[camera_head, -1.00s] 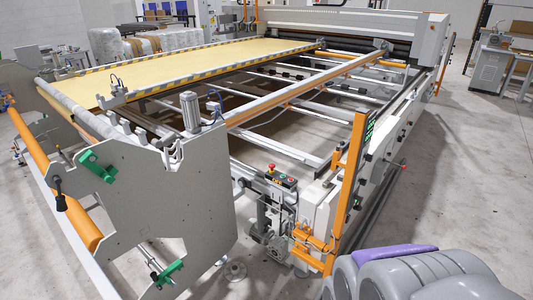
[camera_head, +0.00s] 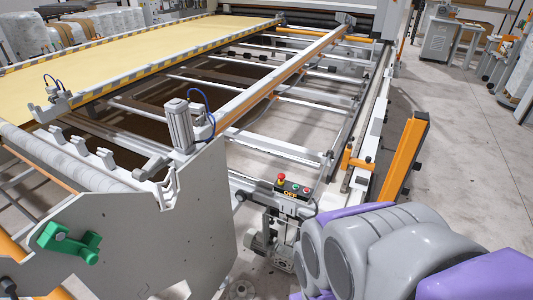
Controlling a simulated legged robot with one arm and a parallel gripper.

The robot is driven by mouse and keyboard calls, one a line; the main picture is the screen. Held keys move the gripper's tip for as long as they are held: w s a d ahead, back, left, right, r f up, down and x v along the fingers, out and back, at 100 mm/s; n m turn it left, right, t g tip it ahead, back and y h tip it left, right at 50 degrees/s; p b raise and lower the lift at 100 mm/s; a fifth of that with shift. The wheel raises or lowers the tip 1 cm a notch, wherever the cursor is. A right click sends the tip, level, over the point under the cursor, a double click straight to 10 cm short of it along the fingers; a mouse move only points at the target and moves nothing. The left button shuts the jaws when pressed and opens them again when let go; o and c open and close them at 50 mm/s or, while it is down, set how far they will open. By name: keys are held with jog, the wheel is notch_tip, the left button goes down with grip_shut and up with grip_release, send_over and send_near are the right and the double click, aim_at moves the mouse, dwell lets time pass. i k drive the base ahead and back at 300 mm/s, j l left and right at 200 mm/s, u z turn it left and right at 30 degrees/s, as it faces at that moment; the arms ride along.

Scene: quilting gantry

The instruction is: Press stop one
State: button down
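A small dark control box (camera_head: 297,194) stands on the machine's near corner, just right of the picture's middle. A red mushroom-shaped stop button (camera_head: 281,178) on a yellow base sits at its left end. Smaller green and red buttons (camera_head: 301,188) sit to its right, and yellow lettering shows on the front face. Grey and purple links of my arm fill the lower right, close below and right of the box in the picture. My gripper is not in view. I see nothing touching the stop button.
A grey side plate (camera_head: 190,225) with a green handle (camera_head: 70,242) stands at the lower left. An orange post (camera_head: 404,157) rises right of the box. A motor (camera_head: 180,125) stands left of it. Open concrete floor (camera_head: 460,160) lies along the machine's right side.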

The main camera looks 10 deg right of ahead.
aim_at(281, 175)
jog(key=i+z, duration=0.1)
jog(key=i, duration=0.5)
jog(key=i+l, duration=0.5)
